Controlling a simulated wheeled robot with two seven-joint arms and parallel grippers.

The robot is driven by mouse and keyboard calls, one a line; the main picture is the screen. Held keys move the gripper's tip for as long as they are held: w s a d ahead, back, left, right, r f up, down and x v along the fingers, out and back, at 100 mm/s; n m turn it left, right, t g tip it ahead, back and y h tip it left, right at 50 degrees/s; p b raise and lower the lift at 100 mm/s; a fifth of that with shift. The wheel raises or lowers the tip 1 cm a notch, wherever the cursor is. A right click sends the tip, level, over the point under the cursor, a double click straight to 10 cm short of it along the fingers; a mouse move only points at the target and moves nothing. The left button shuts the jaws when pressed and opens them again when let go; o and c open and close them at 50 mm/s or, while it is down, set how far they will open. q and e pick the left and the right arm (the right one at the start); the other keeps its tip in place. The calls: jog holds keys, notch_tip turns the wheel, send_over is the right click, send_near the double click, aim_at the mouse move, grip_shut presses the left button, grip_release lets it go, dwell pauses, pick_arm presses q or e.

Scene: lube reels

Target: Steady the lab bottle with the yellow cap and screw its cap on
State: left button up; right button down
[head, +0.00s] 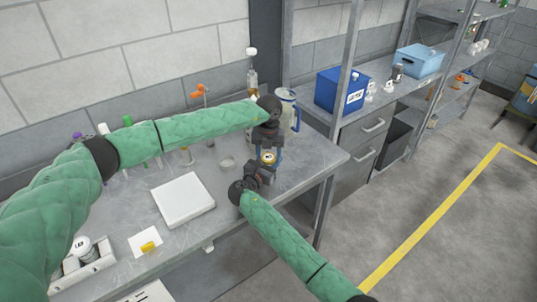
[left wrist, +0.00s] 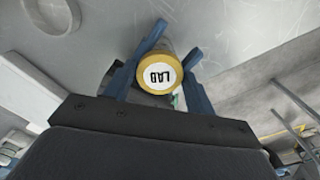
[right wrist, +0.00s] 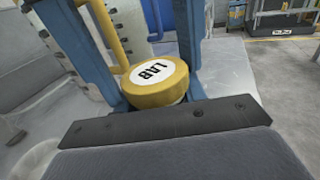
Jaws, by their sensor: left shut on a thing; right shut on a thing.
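The lab bottle's yellow cap (head: 268,158) has a white top marked LAB and shows between my two grippers near the bench's right end. It also shows in the left wrist view (left wrist: 159,76) and right wrist view (right wrist: 158,82). My left gripper (head: 268,150) reaches down from above, its blue fingers on either side of the cap. My right gripper (head: 264,166) comes in from the front at the bottle, lower than the left one. The bottle's body is mostly hidden by the cap and grippers, so I cannot tell how far the cap is seated.
A grey-white jug (head: 287,108) stands close behind my left gripper. A white flat slab (head: 183,200) and a small round ring (head: 227,163) lie to the left. A yellow piece (head: 148,247) lies on white paper. Blue bins (head: 341,92) stand on the shelf at right.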

pick_arm(q)
jog(key=m, duration=0.6)
jog(key=shift+m, duration=0.4)
jog(key=o, duration=1.1)
jog(key=shift+c, duration=0.2)
jog(key=shift+r, duration=2.3)
